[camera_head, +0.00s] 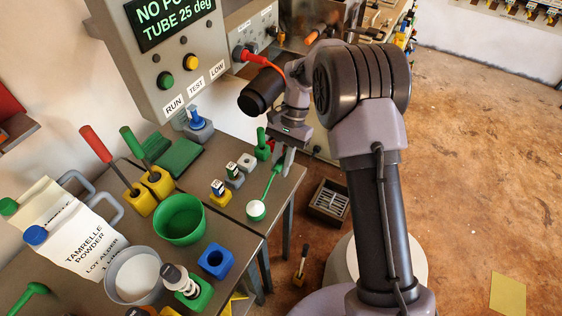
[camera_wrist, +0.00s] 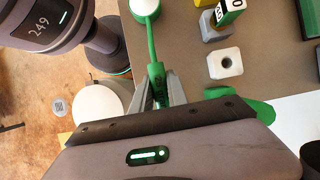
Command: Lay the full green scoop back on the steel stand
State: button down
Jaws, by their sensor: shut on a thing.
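My gripper (camera_head: 283,160) is shut on the green handle of the scoop (camera_head: 269,184). The scoop's round bowl (camera_head: 256,210) is full of white powder and points toward the near side, close to the table's right edge. In the wrist view the handle (camera_wrist: 153,52) runs up from between my fingers (camera_wrist: 159,92) to the white-filled bowl (camera_wrist: 145,7), cut by the top border. I cannot make out for sure which thing is the steel stand. A pale grey block with a hole (camera_head: 246,162) stands just left of the handle; it also shows in the wrist view (camera_wrist: 225,63).
Small vials in yellow and grey holders (camera_head: 220,192) stand left of the scoop. A green bowl (camera_head: 180,219), a grey bowl of white powder (camera_head: 134,274) and a blue block (camera_head: 215,261) are nearer. A green bottle-like thing (camera_head: 263,146) stands close behind the grey block.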

jog(key=shift+f, duration=0.3)
jog(key=c, duration=1.2)
grip_release()
jog(key=p+v, duration=0.8)
jog(key=v, duration=0.9)
jog(key=shift+r, duration=0.25)
jog(key=shift+w, duration=0.1)
notch_tip(320, 180, up, 5)
jog(key=p, duration=0.6)
